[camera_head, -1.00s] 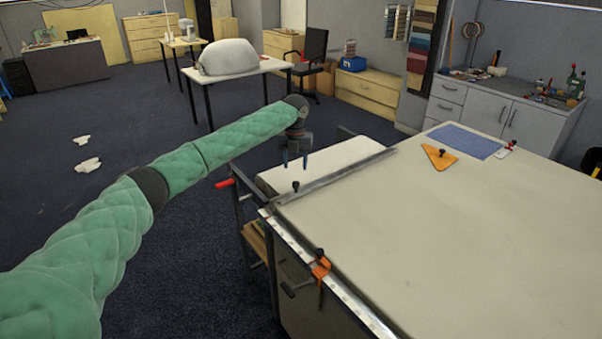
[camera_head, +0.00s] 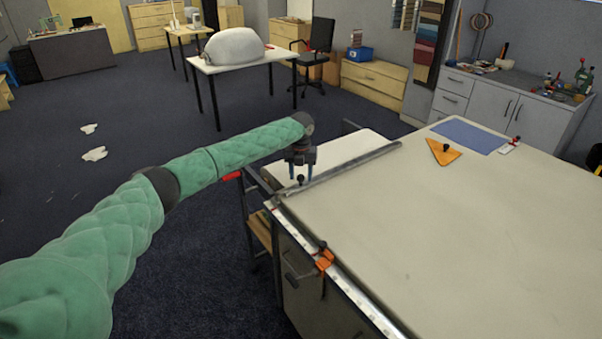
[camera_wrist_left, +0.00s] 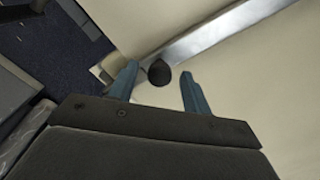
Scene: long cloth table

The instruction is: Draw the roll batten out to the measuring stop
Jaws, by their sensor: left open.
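The roll batten (camera_head: 345,167) is a grey metal bar across the far left end of the cloth table, also seen in the left wrist view (camera_wrist_left: 215,34). A small black knob (camera_head: 300,181) stands near its left end. My left gripper (camera_head: 301,175) points down at the knob, with its blue fingers open. In the left wrist view the knob (camera_wrist_left: 159,72) appears between the fingertips; I cannot tell whether they touch it. The orange stop (camera_head: 325,261) is clamped on the metal rule (camera_head: 351,298) along the table's near left edge. My right gripper is out of view.
An orange triangle (camera_head: 437,155) with a black knob and a blue mat (camera_head: 468,135) lie at the table's far end. The middle of the cloth table (camera_head: 430,225) is bare. A red handle (camera_head: 232,177) sticks out left of the table.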

